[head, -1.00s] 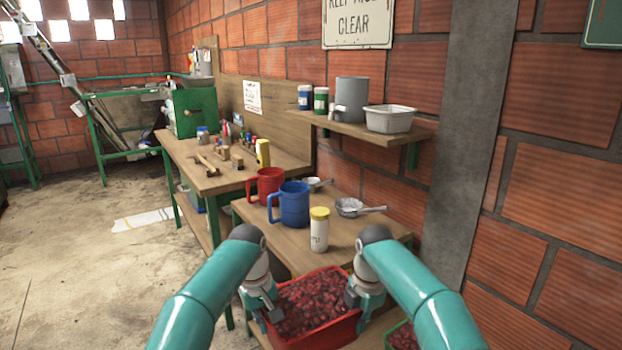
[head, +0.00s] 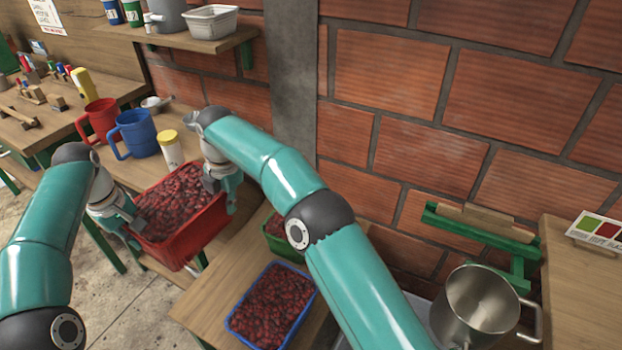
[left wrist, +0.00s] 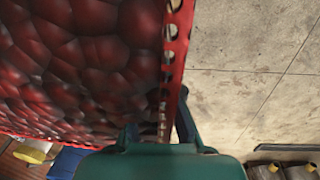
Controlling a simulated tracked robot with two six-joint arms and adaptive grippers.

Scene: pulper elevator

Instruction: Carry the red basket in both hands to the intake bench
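The red basket (head: 178,242), full of dark red cherries, is held level between my two grippers, in front of the bench with the mugs. My left gripper (head: 132,222) is closed on its left rim. In the left wrist view the perforated red rim (left wrist: 172,60) runs into the fingers (left wrist: 165,135), with cherries to its left. My right gripper (head: 222,182) is at the opposite rim and appears closed on it; its fingertips are partly hidden. No bench is legibly marked as the intake bench.
A wooden bench holds a red mug (head: 98,120), a blue mug (head: 136,134) and a yellow-lidded jar (head: 170,152). A low table (head: 215,280) bears a blue basket (head: 272,305) and a green basket (head: 282,240) of cherries. A steel pot (head: 478,308) and another bench (head: 580,270) are at right.

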